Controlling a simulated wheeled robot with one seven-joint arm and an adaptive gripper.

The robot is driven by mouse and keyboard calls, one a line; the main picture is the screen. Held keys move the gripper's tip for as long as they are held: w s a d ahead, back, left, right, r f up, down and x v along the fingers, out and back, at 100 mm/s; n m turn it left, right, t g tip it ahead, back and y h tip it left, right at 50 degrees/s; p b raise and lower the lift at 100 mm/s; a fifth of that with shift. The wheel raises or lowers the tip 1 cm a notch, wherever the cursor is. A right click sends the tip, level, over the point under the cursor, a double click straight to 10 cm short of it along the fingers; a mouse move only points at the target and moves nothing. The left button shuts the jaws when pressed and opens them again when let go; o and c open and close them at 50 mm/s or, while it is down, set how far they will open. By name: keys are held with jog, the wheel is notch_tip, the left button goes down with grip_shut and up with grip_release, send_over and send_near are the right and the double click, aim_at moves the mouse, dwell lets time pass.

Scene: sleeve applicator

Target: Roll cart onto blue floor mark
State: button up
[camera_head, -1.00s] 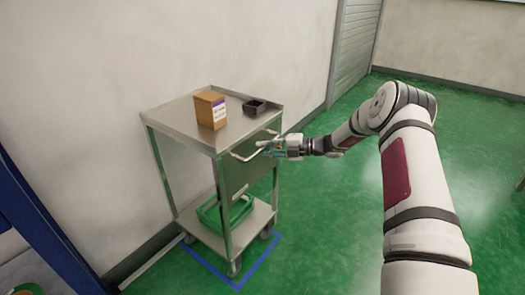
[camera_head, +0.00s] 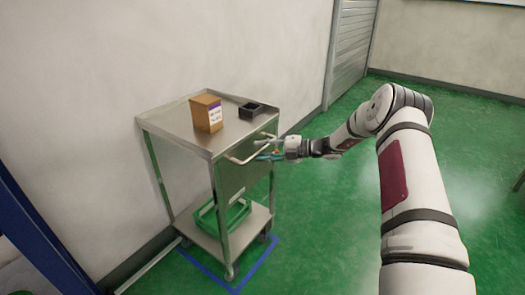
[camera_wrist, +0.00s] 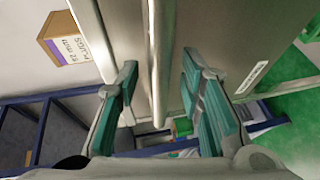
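The steel cart (camera_head: 178,120) stands on the green floor against the wall. The blue floor mark (camera_head: 258,266) is a taped outline; its visible edges run just outside the cart's near and right wheels. The cart hides the rest of the mark. The cart's handle (camera_head: 243,160) is a bent bar on its right side. My gripper (camera_head: 266,149) is at this handle. In the wrist view the handle bar (camera_wrist: 158,70) runs between my gripper's spread fingers (camera_wrist: 162,92), with gaps on both sides.
A brown box (camera_head: 207,113) and a small black tray (camera_head: 251,110) sit on the cart top. A green crate (camera_head: 236,214) is on the lower shelf. A blue frame (camera_head: 38,235) stands at the left. The floor to the right is clear.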

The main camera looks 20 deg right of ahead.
jog(key=v, duration=1.2)
jog(key=shift+r, duration=0.1)
jog(key=shift+a, duration=0.1)
